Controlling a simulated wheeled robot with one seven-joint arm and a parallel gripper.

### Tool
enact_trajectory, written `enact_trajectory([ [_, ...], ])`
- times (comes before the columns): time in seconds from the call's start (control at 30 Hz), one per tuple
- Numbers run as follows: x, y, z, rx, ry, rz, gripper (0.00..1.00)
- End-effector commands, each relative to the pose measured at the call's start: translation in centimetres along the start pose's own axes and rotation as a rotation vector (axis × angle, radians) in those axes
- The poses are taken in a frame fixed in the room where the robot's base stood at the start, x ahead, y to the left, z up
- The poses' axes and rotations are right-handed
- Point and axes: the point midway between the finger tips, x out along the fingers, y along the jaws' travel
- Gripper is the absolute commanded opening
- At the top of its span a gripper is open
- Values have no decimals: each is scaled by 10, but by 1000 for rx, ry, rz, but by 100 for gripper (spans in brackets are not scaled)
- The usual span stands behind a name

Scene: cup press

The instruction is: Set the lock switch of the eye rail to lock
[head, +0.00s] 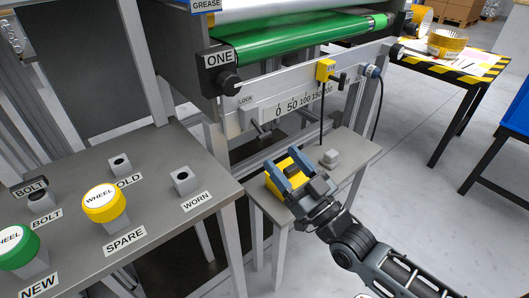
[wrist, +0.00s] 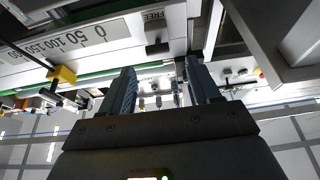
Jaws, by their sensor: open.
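The eye rail (head: 290,92) is a pale metal beam with a 0–200 scale. Its lock switch (head: 247,117) is at the rail's left end, under a LOCK label (head: 245,99), with a dark lever (head: 259,128) slanting down. The wrist view shows the rail upside down, with a FREE label (wrist: 153,15) beside the dark switch lever (wrist: 157,47). The yellow eye (head: 325,70) hangs on the rail farther right. My gripper (head: 289,168) is open and empty, over the small table, below and apart from the switch. Its two fingers (wrist: 161,85) frame a gap in the wrist view.
The small grey table (head: 352,160) carries a yellow object (head: 279,181), partly hidden by my gripper, and a grey block (head: 331,157). A green roller (head: 300,38) lies above the rail. A bench (head: 155,170) with wheels stands left. Cables hang from the rail.

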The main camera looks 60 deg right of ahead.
Motion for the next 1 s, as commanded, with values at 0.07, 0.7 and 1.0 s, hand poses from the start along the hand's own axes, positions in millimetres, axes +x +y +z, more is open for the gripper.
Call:
enact_trajectory([
  [0.07, 4, 2, 4, 3, 12, 8, 62],
  [0.7, 79, 2, 2, 3, 13, 8, 62],
  [1.0, 82, 3, 2, 2, 11, 9, 62],
])
